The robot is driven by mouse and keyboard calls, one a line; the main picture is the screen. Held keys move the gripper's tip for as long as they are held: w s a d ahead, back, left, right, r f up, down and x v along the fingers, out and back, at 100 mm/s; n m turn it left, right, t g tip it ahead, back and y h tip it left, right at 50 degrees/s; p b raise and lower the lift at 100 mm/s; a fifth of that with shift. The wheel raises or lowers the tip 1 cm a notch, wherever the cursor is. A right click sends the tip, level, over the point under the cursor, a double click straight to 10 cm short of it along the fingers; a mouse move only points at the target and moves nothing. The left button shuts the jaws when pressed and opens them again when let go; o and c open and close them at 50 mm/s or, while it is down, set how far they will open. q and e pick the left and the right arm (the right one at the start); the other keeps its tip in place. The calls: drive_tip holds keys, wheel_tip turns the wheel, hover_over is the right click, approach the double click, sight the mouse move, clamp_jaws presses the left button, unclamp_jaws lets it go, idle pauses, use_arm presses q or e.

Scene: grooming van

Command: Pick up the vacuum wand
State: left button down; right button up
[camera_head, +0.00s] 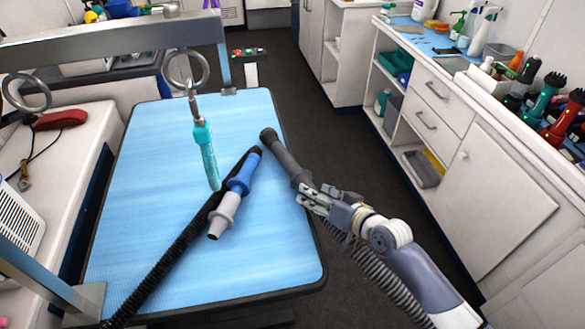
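The vacuum wand (284,156) looks like a dark grey tube with a wider tip, and a ribbed grey hose (375,274) trails below it. It extends over the right edge of the blue grooming table (250,265), tip toward the far left. My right gripper (312,196) is at the wand's near end, with its fingers closed around it. Part of the grip is hidden by the fingers. Whether the tip touches the table top I cannot tell. My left gripper is not in view.
A blue and grey nozzle (232,193) on a black hose (170,263) lies across the table. A teal grooming loop (205,155) hangs from the metal arm (110,42) above it. White cabinets (490,200) stand right, with bottles on top. Dark floor (325,125) is clear between.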

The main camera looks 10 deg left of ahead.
sight(293, 169)
drive_tip(key=x, duration=0.3)
drive_tip(key=shift+w+a, duration=0.1)
drive_tip(key=shift+w, duration=0.05)
drive_tip(key=c, duration=1.2)
drive_tip(key=shift+r, duration=0.1)
drive_tip(key=shift+c, duration=0.3)
